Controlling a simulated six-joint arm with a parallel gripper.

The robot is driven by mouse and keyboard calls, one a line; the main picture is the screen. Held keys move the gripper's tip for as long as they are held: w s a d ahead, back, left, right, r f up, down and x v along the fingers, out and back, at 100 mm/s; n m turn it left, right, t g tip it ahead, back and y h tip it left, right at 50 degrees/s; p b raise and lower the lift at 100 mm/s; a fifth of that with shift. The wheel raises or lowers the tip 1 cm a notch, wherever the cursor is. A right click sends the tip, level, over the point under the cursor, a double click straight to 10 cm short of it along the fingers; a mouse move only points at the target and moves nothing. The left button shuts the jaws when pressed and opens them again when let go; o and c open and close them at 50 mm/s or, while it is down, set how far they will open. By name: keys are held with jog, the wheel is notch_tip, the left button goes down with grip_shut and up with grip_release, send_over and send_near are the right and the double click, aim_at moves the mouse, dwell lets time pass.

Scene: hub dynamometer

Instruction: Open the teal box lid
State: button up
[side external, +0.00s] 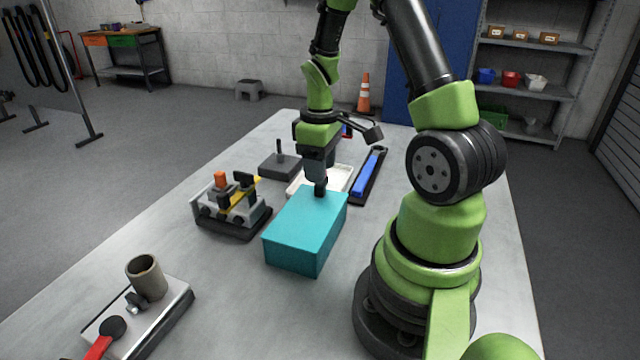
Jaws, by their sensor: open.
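The teal box (300,238) stands on the grey table near its middle, and its lid (308,214) looks closed. My gripper (320,190) points down at the far edge of the lid, at or just above it. Its jaws are open and look empty. The fingertips are small and dark here, so I cannot tell whether they touch the lid.
A white tray (338,178) lies behind the box, with a blue bar in a black holder (368,175) beside it. A grey fixture with an orange knob (228,207) stands left. A metal block with a brown cup (147,277) is front left. The table (225,290) is clear between them.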

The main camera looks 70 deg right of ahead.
aim_at(308, 208)
jog(key=shift+f, duration=2.3)
jog(key=shift+a, duration=0.1)
grip_shut()
